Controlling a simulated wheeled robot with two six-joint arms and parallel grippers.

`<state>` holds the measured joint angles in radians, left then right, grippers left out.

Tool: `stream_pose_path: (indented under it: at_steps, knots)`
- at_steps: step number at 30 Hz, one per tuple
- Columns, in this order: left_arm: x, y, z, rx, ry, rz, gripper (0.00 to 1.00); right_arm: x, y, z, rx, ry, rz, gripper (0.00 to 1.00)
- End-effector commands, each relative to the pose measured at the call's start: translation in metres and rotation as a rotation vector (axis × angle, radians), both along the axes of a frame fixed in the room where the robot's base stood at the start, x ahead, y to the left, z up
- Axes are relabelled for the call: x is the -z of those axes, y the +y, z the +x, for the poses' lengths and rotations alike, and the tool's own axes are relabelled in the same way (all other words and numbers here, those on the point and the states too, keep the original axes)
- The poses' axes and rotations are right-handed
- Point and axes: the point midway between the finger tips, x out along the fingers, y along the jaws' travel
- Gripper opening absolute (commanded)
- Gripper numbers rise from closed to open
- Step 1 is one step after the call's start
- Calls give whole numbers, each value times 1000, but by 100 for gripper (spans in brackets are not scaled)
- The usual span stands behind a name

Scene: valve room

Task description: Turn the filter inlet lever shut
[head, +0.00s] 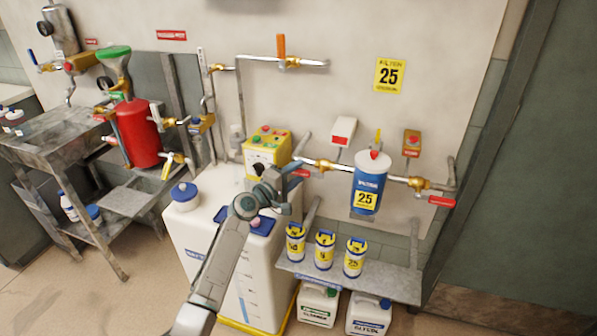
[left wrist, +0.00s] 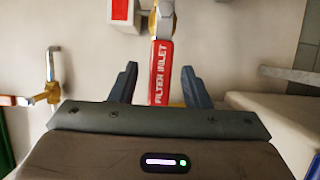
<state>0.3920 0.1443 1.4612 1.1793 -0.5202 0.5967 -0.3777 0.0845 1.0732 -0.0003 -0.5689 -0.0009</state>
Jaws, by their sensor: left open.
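The filter inlet lever has a red handle (left wrist: 161,72) with white "FILTER INLET" lettering, reaching from a brass valve (left wrist: 163,20) in the left wrist view. In the head view its red handle (head: 301,173) lies roughly along the pipe, left of the blue filter housing (head: 368,187) marked 25. My left gripper (head: 292,173) is at the handle's free end. In the left wrist view the open fingers (left wrist: 159,84) stand on either side of the handle, with gaps showing on both sides. The handle's near end is hidden behind the gripper body. My right gripper is not in view.
A second red lever (head: 441,201) is right of the filter. A yellow control box (head: 266,150) and a white tank (head: 205,235) are close to my left arm. A shelf (head: 395,282) with several small canisters is below. An orange-handled valve (head: 282,50) is above.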

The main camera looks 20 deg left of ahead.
Motion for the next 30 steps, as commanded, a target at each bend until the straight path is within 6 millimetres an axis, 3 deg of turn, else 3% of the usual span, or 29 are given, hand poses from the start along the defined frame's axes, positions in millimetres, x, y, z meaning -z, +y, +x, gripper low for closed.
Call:
stream_pose_path:
  at_steps: [4, 13, 20, 30]
  knots:
    - [0, -5, 11, 0, 0, 0, 43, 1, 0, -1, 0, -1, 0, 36]
    - [1, -6, 12, 0, 0, 2, 43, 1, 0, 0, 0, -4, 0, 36]
    - [1, -6, 12, 0, 0, 2, 0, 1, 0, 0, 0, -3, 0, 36]
    - [-1, -6, 12, 0, 0, 20, 0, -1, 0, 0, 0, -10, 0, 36]
